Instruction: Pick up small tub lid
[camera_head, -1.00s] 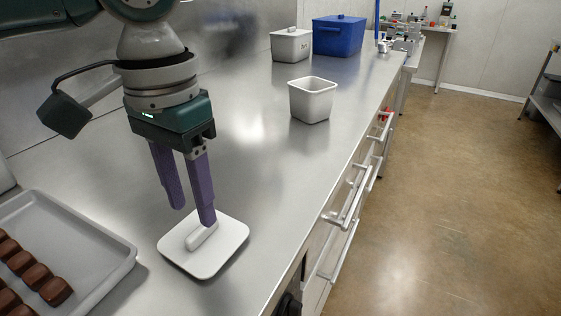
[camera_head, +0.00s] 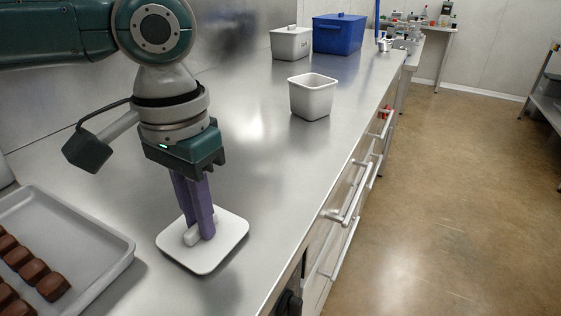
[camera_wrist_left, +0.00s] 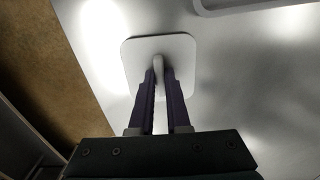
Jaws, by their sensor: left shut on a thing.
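The small tub lid (camera_head: 228,244) is a white rounded square plate with a raised bar handle on top. It lies on the steel counter in the head view, and it also shows in the left wrist view (camera_wrist_left: 184,50). My left gripper (camera_head: 201,236) points down over the lid, with its purple fingers shut on the handle from both sides. In the left wrist view the fingers (camera_wrist_left: 160,76) flank the handle. The fingers hide part of the handle. An open white tub (camera_head: 312,98) stands farther back on the counter. My right gripper is not in view.
A grey tray (camera_head: 112,240) with several brown chocolates sits at the lower left. A lidded white tub (camera_head: 290,44) and a blue lidded box (camera_head: 339,36) stand at the back. The counter between the lid and open tub is clear.

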